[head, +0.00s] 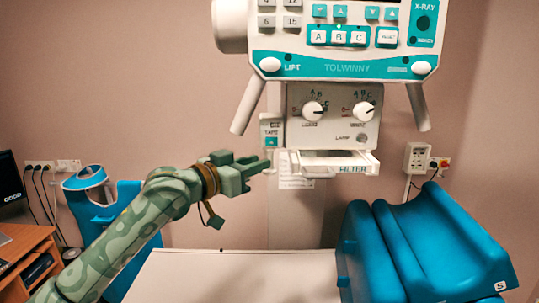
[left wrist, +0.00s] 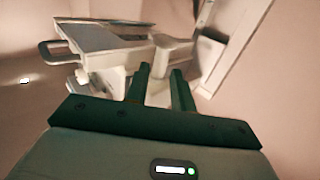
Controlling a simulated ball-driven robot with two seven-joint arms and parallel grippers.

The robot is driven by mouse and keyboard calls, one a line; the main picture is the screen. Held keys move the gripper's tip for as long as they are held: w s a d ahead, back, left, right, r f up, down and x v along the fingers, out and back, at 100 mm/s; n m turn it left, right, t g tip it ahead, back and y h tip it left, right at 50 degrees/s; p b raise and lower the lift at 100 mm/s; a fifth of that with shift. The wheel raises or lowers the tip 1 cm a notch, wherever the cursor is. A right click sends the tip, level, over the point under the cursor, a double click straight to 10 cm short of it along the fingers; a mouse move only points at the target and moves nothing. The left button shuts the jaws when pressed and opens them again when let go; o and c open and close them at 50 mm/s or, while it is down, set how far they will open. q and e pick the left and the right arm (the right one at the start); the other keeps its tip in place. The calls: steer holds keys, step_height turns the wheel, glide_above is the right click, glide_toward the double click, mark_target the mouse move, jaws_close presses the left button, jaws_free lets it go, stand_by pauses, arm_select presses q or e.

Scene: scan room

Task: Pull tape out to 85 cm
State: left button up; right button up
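The tape unit (head: 271,132), a small pale box with a teal TAPE label, hangs at the lower left of the x-ray head's panel (head: 340,65). My left gripper (head: 262,164), green, is just below and left of it in the head view. In the left wrist view its two fingers (left wrist: 161,72) stand apart, with a pale housing part (left wrist: 158,92) showing between them. I see no tape strip held, and I cannot tell whether the fingertips touch anything. My right gripper is in neither view.
A lamp box with two knobs (head: 333,116) and a filter slot (head: 334,162) hang right of the tape unit. A pale table (head: 235,277) lies below. Blue cushions (head: 425,250) stand at right, a blue chair (head: 122,210) and wooden desk (head: 25,250) at left.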

mark_target(270, 169)
arm_select(q)
steer(key=x, duration=0.5)
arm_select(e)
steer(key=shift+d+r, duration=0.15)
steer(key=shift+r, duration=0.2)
